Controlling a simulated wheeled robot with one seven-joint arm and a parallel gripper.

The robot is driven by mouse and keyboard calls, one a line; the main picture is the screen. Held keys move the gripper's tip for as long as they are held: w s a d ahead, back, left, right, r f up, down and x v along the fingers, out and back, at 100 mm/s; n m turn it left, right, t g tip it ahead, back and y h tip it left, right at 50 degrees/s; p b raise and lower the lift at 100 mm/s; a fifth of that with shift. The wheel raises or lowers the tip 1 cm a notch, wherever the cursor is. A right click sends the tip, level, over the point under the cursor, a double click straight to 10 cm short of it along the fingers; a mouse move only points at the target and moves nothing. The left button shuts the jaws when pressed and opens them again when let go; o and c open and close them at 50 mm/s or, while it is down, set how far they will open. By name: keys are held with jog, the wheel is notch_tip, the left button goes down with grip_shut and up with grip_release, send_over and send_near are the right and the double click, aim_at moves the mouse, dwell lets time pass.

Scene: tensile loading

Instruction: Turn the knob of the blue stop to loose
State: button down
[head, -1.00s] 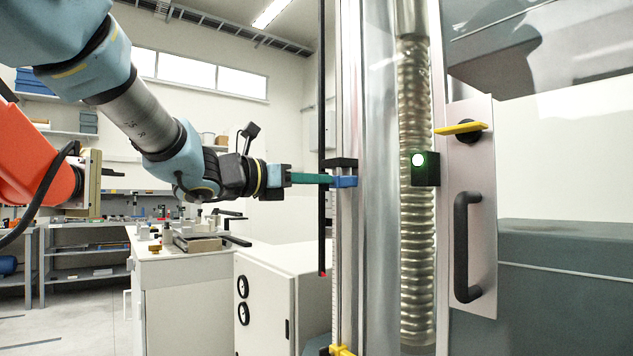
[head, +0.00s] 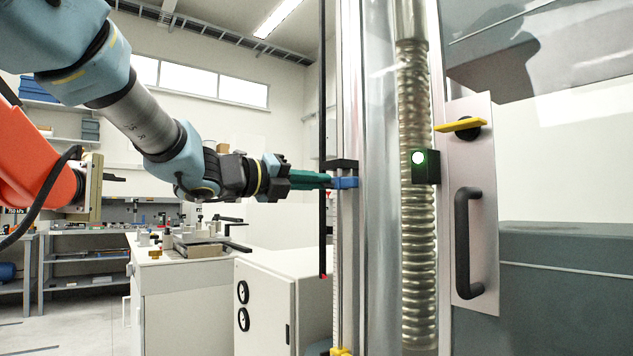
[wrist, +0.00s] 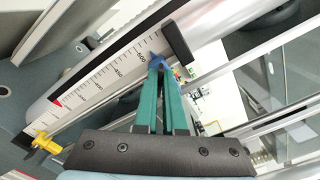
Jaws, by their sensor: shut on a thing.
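The blue stop (head: 347,182) sits on the upright rail beside the scale, just below a black block (head: 341,164). My gripper (head: 327,181) reaches it from the left, its green fingers level and their tips on the blue part. In the wrist view, the gripper (wrist: 164,68) has its two green fingers closing in on the blue stop (wrist: 152,58), near the high end of the ruler. The knob is mostly hidden between the fingertips, so its tight or loose state cannot be read.
A yellow stop (head: 341,352) sits low on the same rail; it also shows in the wrist view (wrist: 46,143). A thin black rod (head: 322,120) hangs close to my fingers. A clear shield and a door with a black handle (head: 462,243) stand to the right.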

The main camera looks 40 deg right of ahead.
jog(key=shift+n+p, duration=1.2)
jog(key=shift+n, duration=2.5)
jog(key=shift+f, duration=0.1)
jog(key=c, duration=1)
grip_release()
jog(key=a+b, duration=0.2)
jog(key=a, duration=0.8)
jog(key=shift+w+a, duration=0.3)
jog(key=shift+a, duration=0.1)
